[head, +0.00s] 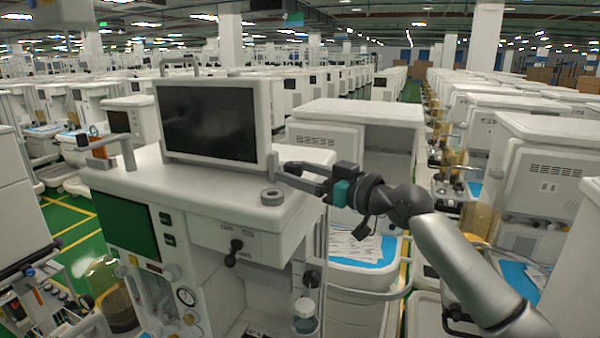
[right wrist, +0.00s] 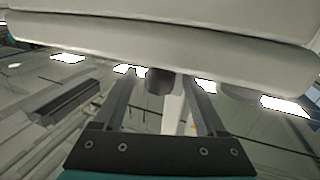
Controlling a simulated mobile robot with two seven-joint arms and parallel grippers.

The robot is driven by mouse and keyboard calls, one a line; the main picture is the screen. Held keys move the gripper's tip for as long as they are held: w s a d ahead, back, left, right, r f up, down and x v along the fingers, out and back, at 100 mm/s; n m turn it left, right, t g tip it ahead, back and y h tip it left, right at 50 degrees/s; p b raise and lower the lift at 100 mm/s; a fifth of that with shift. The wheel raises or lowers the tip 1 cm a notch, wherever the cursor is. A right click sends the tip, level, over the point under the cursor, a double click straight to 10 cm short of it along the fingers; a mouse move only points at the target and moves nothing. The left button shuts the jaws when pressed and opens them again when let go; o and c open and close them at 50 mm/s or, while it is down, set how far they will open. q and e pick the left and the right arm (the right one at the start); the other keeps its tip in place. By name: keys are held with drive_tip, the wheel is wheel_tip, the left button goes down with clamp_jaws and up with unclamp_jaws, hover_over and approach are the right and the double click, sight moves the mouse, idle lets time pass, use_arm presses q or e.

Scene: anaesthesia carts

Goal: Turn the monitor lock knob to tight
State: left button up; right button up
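The monitor (head: 212,121), with a dark screen and pale frame, stands on the top of the nearest anaesthesia cart (head: 150,182). A round grey knob-like piece (head: 272,196) sits on the cart top by the monitor's lower right corner. My right gripper (head: 284,170) reaches in from the right beside that corner, above and close to this piece. In the right wrist view, its two fingers (right wrist: 158,85) are apart, with a dark grey knob (right wrist: 160,81) between their tips below a pale panel. Contact cannot be told. My left gripper is not in view.
A black lever (head: 234,252) and a green panel (head: 124,225) are on the cart's front. More carts fill both sides; green floor shows between rows.

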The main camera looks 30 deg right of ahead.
sight(300, 175)
drive_tip(key=b+v, duration=0.2)
drive_tip(key=v, duration=0.3)
drive_tip(key=shift+s+f+b, duration=0.15)
drive_tip(key=shift+s+b, duration=0.05)
drive_tip(key=shift+b, duration=0.1)
drive_tip(key=shift+b+v, duration=0.4)
drive_tip(key=shift+v, duration=0.7)
drive_tip(key=shift+w, duration=0.1)
